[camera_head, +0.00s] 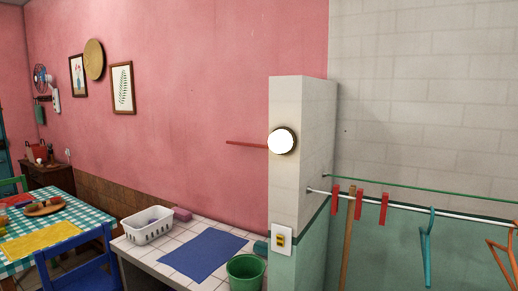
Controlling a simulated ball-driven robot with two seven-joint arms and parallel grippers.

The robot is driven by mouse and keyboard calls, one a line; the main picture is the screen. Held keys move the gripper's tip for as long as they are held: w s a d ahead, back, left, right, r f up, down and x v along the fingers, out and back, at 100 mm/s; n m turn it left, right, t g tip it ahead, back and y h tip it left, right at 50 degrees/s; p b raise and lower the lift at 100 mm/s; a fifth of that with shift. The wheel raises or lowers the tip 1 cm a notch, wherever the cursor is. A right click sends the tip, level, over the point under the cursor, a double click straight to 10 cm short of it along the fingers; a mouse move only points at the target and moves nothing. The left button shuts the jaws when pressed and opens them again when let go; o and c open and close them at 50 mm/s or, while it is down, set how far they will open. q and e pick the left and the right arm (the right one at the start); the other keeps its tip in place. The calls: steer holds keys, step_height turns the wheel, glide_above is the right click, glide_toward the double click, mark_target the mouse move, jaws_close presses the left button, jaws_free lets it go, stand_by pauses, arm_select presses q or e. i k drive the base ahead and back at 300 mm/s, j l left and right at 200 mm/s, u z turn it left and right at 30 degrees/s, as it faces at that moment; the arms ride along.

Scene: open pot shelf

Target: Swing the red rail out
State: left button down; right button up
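The red rail (246,144) is a thin red bar at the left side of the white pillar (287,185), in front of the pink wall. It runs roughly level, with its right end at the pillar near a round white lamp. Whether it is folded against the wall or stands out from it, I cannot tell. Neither of my grippers shows in the head view.
A round lit lamp (281,141) is on the pillar. Below the rail stands a tiled counter (180,270) with a white basket (147,226), a blue mat (205,254) and a green bucket (246,272). At right, a white rod (400,211) carries red clips and hangers.

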mark_target(261, 147)
steer(key=z, duration=0.65)
steer(key=i+j+z, duration=0.15)
steer(key=j+z, duration=0.2)
steer(key=i+j+z, duration=0.15)
steer(key=j+z, duration=0.2)
steer(key=j, duration=0.15)
steer(key=j+z, duration=0.35)
steer(key=i+j, duration=0.05)
steer(key=j, duration=0.05)
